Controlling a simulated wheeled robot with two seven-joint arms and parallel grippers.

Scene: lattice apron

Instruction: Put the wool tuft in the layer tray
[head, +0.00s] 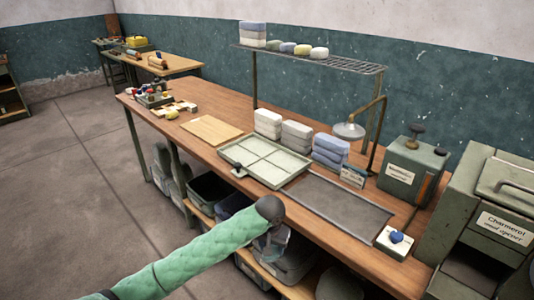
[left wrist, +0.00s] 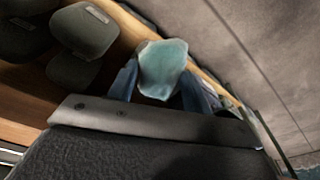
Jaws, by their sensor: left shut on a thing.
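My left gripper (left wrist: 157,85) is shut on a pale blue-green wool tuft (left wrist: 163,65), which sticks out between the two fingers in the left wrist view. In the head view my left gripper (head: 276,243) is low, in front of the bench's front edge and above the lower shelf. The tuft is hard to make out there. A pale green tray (head: 232,151) with a low rim and crossing dividers, which looks like the layer tray, lies on the bench, up and left of the gripper. My right gripper is not in view.
Stacks of white, grey and blue blocks (head: 330,150) stand behind the pale tray. A dark flat tray (head: 338,204) lies to its right. A lamp (head: 349,130) and a wire shelf (head: 310,58) rise behind. Dark bins (head: 210,188) fill the lower shelf.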

